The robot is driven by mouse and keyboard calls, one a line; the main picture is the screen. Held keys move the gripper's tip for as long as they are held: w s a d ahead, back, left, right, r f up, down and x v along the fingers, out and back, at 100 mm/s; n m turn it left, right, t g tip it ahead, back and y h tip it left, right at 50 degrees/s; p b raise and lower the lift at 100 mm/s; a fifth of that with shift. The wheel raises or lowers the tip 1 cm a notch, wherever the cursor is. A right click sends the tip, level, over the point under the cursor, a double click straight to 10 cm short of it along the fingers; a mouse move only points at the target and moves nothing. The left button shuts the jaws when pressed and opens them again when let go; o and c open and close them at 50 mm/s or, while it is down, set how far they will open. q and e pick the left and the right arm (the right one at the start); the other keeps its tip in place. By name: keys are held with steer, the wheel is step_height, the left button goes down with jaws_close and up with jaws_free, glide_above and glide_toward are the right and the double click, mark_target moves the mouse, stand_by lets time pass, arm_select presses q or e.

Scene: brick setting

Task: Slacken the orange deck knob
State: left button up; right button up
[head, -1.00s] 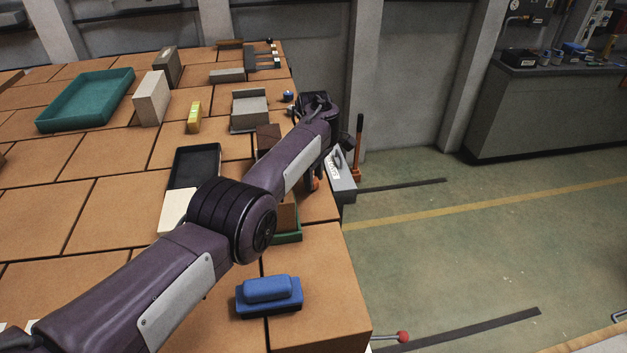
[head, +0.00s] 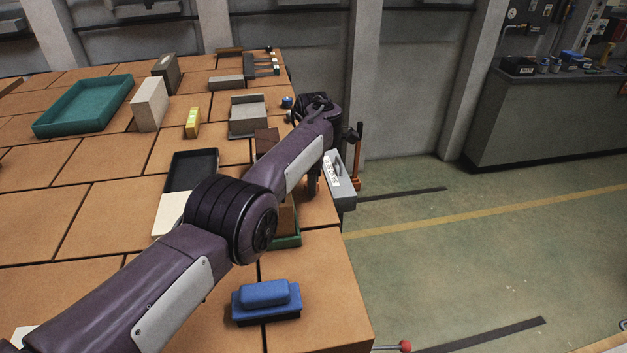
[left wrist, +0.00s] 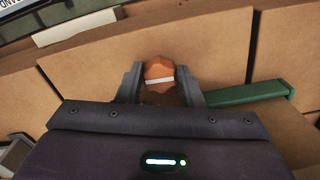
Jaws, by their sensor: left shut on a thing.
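The orange deck knob (left wrist: 159,69), with a white stripe across it, shows in the left wrist view between the two grey fingers of my left gripper (left wrist: 161,79). The fingers are shut on the knob from both sides. In the head view my left arm reaches across the tiled deck (head: 315,290) to its right edge. There the gripper (head: 313,183) points down, and the knob is hidden behind my arm. My right gripper is in neither view.
A blue block-like object (head: 266,300) sits on the near deck corner. A teal tray (head: 85,107) lies farther back. Open floor is to the right.

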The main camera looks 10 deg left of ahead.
arm_select(q)
steer(key=shift+w+r, duration=0.1)
steer(key=o, duration=1)
steer(key=shift+c, duration=0.2)
step_height(320, 180, up, 7)
steer(key=shift+f+b, duration=0.2)
steer(key=shift+b, duration=0.75)
steer(key=shift+r, duration=0.55)
steer(key=shift+a, duration=0.1)
